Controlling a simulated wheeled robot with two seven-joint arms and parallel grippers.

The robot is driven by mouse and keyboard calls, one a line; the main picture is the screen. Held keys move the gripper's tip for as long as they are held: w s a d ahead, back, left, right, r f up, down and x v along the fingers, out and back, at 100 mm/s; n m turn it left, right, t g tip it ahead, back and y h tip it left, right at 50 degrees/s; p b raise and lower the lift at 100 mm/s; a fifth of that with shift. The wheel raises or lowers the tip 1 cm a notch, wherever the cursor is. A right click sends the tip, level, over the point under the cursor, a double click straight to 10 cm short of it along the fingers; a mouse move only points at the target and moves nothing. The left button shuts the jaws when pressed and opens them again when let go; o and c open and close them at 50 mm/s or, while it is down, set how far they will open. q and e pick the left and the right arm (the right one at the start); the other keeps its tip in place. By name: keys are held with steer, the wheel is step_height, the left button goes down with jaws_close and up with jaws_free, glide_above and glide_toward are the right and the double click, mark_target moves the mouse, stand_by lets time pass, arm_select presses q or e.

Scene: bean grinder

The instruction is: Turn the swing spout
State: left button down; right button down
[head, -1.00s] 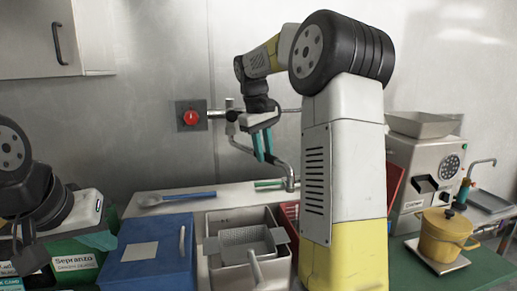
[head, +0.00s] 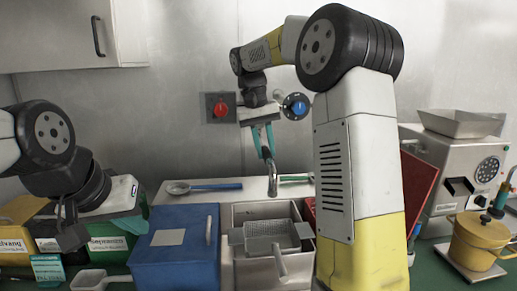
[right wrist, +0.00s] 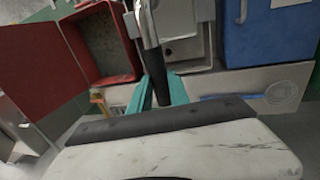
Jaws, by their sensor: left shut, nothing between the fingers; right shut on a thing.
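The swing spout (head: 270,176) is a silver bent pipe on the back wall above the sink (head: 240,281). In the head view its outlet end hangs down over the sink's back edge. My right gripper (head: 263,140) has its teal fingers shut around the spout. In the right wrist view the spout (right wrist: 147,28) rises between the fingers (right wrist: 158,95), with its dark end lower down. My gripper hides part of the spout's upper pipe and base. My left gripper (head: 70,230) is shut and empty near the green-and-white boxes at the left.
A red knob (head: 221,109) and a blue knob (head: 297,107) are on the wall beside the spout. A strainer (head: 272,235) with a handle sits over the sink. A blue box (head: 165,268) stands left of it. A yellow pot (head: 478,240) and a grinder (head: 440,150) are at the right.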

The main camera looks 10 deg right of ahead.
steer(key=shift+r, duration=0.1)
steer(key=c, duration=1.2)
jaws_free()
steer(key=shift+c, duration=0.2)
step_height(320, 180, up, 8)
steer(key=a, duration=0.1)
steer(key=shift+a+f, duration=0.2)
steer(key=shift+a, duration=0.05)
